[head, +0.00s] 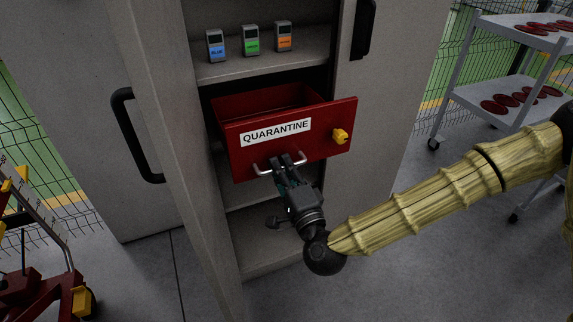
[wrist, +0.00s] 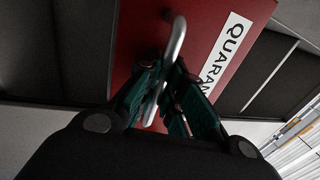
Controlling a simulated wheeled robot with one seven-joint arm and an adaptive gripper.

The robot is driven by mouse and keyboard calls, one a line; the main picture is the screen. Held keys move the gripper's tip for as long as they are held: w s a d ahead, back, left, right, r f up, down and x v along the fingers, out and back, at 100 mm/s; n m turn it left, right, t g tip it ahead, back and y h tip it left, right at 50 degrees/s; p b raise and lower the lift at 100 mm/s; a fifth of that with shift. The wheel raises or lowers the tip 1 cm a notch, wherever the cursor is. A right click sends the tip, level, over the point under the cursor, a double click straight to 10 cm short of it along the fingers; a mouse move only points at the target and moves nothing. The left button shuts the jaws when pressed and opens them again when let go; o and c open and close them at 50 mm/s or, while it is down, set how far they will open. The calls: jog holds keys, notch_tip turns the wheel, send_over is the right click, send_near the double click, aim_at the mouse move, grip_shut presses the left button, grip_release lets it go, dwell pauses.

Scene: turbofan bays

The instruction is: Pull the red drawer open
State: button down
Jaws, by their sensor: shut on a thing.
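The red drawer (head: 290,145), labelled QUARANTINE, stands partly out of the grey cabinet, with its open top and empty-looking inside showing. A yellow latch or knob (head: 340,136) is on the right of its front. The metal bar handle (head: 262,170) runs along the lower front. My gripper (head: 283,163) is shut on the handle from below and in front. In the wrist view the handle (wrist: 178,40) passes between the fingers (wrist: 168,95), with the red drawer front (wrist: 205,22) behind it.
Three small devices, blue (head: 216,46), green (head: 251,40) and orange (head: 283,36), stand on the shelf above the drawer. The cabinet doors stand open on both sides. A cart (head: 500,100) with red discs is at right. A red wheeled frame (head: 50,285) is at lower left.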

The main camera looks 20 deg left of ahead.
jog(key=c, duration=1.5)
grip_release()
jog(key=shift+c, duration=0.2)
jog(key=v, duration=1.2)
jog(key=shift+f, duration=0.15)
